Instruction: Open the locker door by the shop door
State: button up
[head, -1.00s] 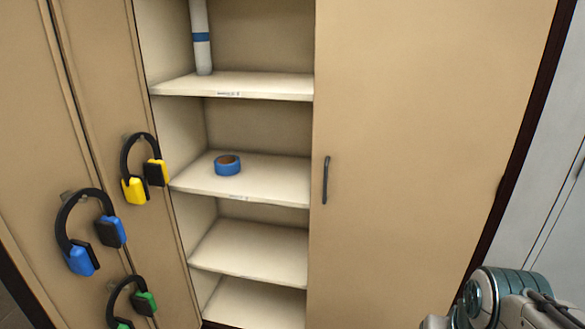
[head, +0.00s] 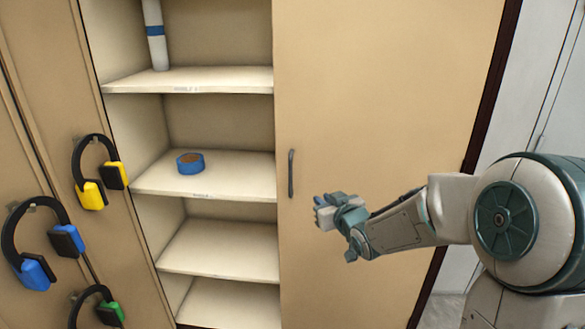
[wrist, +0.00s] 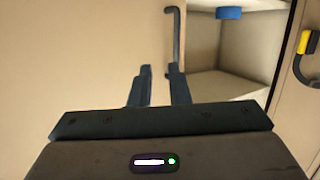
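The tan locker door (head: 380,90) is a tall flat panel to the right of the open shelves and looks shut. Its dark bar handle (head: 291,173) stands upright near the door's left edge. My gripper (head: 321,207) is a little right of and below the handle in the head view. In the wrist view, which is turned over, the two dark fingers (wrist: 160,72) are apart with nothing clearly between them. The handle (wrist: 172,35) shows just beyond the right finger, whose tip overlaps its near end; I cannot tell whether they touch.
Open shelves (head: 215,262) hold a blue tape roll (head: 190,163) and a white tube with a blue band (head: 156,40). Yellow (head: 92,194), blue (head: 36,272) and green (head: 109,312) earmuffs hang on the left panel. A grey door (head: 545,90) is at the right.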

aim_at(291, 168)
jog(key=w+a+y+p, duration=0.1)
jog(key=w+a, duration=0.2)
jog(key=w, duration=0.1)
jog(key=w+a+r+y+p, duration=0.1)
jog(key=w+a, duration=0.2)
jog(key=w, duration=0.2)
jog(key=w+a+r+t+y+p, duration=0.1)
jog(key=w+a, duration=0.2)
jog(key=w, duration=0.1)
jog(key=shift+w+a+n, duration=0.15)
jog(key=shift+a+n, duration=0.15)
jog(key=shift+a, duration=0.05)
grip_shut()
